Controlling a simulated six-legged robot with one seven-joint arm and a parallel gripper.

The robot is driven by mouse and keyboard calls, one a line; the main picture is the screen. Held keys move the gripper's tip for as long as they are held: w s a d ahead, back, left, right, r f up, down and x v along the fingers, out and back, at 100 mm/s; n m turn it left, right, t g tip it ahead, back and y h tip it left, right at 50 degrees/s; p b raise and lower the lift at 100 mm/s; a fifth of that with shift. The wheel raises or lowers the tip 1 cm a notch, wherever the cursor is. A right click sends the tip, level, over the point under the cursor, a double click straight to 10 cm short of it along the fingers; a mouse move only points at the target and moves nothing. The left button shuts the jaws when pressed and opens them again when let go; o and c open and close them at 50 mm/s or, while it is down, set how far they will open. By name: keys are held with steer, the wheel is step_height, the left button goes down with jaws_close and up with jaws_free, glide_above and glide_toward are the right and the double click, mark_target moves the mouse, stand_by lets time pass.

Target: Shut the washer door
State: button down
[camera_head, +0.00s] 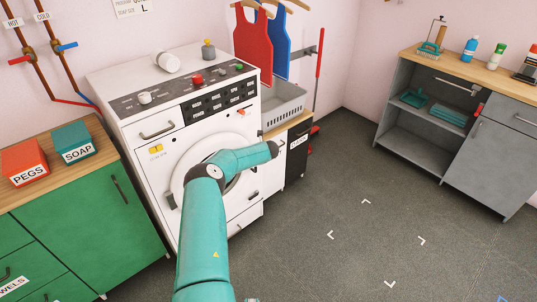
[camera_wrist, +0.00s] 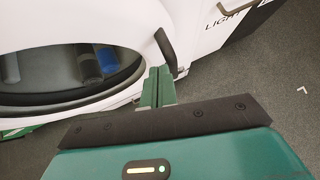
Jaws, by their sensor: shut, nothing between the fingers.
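The white washer (camera_head: 185,130) stands against the back wall in the head view. My arm crosses its round front door (camera_head: 176,182) and hides much of it. In the wrist view, the round dark door window (camera_wrist: 60,70) shows rolled blue and grey items behind it. A dark curved handle (camera_wrist: 166,48) is at the right of the window. My gripper (camera_wrist: 160,72) is shut and empty, its green fingertips right beside the lower end of the handle; I cannot tell whether they touch. I cannot tell how far the door stands from its frame. The fingers are hidden in the head view.
A green cabinet (camera_head: 105,220) with peg and soap boxes stands left of the washer. A grey basket (camera_head: 284,102) sits on a low cabinet to its right. A grey workbench (camera_head: 425,135) stands far right. The dark floor (camera_head: 345,215) between is clear.

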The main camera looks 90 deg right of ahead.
steer(key=s+v, duration=0.1)
steer(key=v, duration=0.9)
steer(key=shift+s+d+r, duration=0.2)
steer(key=shift+d, duration=0.1)
